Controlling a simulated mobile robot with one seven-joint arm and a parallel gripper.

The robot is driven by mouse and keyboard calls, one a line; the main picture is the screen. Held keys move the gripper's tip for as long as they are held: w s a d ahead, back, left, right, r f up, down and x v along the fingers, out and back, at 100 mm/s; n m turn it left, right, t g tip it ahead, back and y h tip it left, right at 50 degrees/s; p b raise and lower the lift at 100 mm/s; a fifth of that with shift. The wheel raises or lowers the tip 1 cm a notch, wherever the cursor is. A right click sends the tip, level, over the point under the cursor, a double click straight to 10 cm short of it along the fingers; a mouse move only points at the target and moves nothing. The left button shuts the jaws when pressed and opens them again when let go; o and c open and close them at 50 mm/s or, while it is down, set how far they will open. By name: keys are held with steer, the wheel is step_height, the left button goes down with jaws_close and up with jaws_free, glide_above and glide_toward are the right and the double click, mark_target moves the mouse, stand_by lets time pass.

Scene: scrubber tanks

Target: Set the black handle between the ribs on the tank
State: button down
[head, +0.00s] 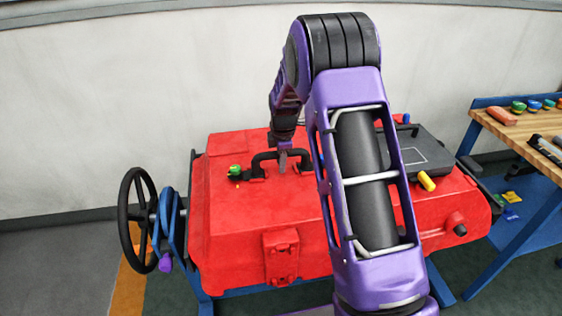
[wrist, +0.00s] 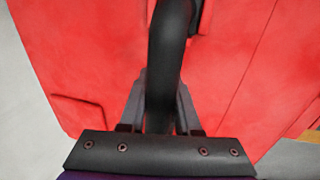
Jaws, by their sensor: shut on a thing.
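The black handle (head: 264,157) is a bracket-shaped bar over the top of the red tank (head: 232,207). My gripper (head: 283,162) points down and is shut on the middle of its bar. In the wrist view the handle (wrist: 172,60) runs upward between the two grey fingers (wrist: 160,105), with the red tank (wrist: 85,65) behind it. The handle's feet look close to the tank top, but I cannot tell whether they touch it. The ribs cannot be made out clearly.
A green-topped knob (head: 235,171) is just left of the handle. A black plate (head: 412,152) and a yellow piece (head: 427,181) lie on the tank's right side. A black handwheel (head: 128,220) stands at left, a wooden bench (head: 505,128) at right.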

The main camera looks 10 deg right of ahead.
steer(key=shift+r, duration=0.15)
steer(key=c, duration=0.5)
jaws_free()
steer(key=shift+c, duration=0.2)
steer(key=o, duration=0.5)
steer(key=shift+s+r+p, duration=0.25)
steer(key=shift+r+p, duration=0.35)
steer(key=shift+r, duration=0.5)
steer(key=shift+s+r+p, duration=0.2)
steer(key=shift+r+p, duration=0.4)
steer(key=shift+r, duration=0.5)
steer(key=shift+r, duration=0.1)
